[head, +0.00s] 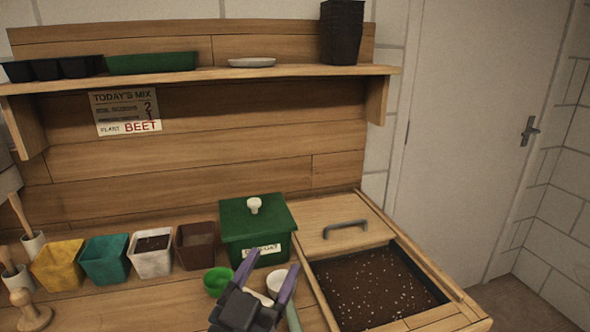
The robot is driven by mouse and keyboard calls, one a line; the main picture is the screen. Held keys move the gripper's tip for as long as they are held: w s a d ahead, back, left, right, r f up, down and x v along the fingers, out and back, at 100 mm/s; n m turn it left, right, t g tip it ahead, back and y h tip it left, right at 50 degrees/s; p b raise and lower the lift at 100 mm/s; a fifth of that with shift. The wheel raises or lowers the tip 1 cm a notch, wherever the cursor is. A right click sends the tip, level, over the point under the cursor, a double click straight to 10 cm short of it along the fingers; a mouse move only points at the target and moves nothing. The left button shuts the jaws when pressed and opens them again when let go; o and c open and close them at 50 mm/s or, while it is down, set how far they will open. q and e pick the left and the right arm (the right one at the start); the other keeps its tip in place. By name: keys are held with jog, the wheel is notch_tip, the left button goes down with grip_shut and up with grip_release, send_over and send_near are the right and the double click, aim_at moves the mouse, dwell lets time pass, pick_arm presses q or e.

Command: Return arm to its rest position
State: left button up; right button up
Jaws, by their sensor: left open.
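My left gripper (271,263) is at the bottom middle of the head view, with its two purple fingers spread apart and pointing away from me. No object shows held between them. It is over the front of the bench, in front of the green lidded box (240,232). A green scoop or cup (217,281) lies just left of its fingers. A white cup or scoop (281,277) is partly hidden behind the fingers. My right gripper is not in view.
Yellow (57,268), teal (104,262), white (150,264) and brown (196,248) pots stand in a row at left; the white one holds soil. An open soil bin (345,325) is at right. A shelf (200,76) with trays runs above.

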pick_arm(q)
jog(key=s+a+f+n+g+y, duration=0.3)
jog(key=a+f+g+y, duration=0.15)
jog(key=f, duration=0.45)
jog(key=s+a+f+n+g+y, duration=0.3)
jog(key=s+a+f+g+y, duration=0.15)
jog(key=f, duration=0.45)
jog(key=s+a+f+m+g, duration=0.1)
jog(key=s+f+g, duration=0.3)
jog(key=s, duration=0.3)
jog(key=s+a+f+g, duration=0.1)
jog(key=s+f+g, duration=0.2)
jog(key=s+g, duration=0.3)
jog(key=s+a+f, duration=0.1)
jog(key=s+f, duration=0.1)
jog(key=f, duration=0.7)
jog(key=s+f, duration=0.2)
jog(key=f, duration=0.6)
jog(key=s+a+f+m+g, duration=0.1)
jog(key=s+a+f, duration=0.3)
jog(key=s+f, duration=0.7)
jog(key=s, duration=0.3)
jog(key=shift+s+f+y, duration=0.15)
jog(key=shift+s+y, duration=0.05)
jog(key=shift+y, duration=0.2)
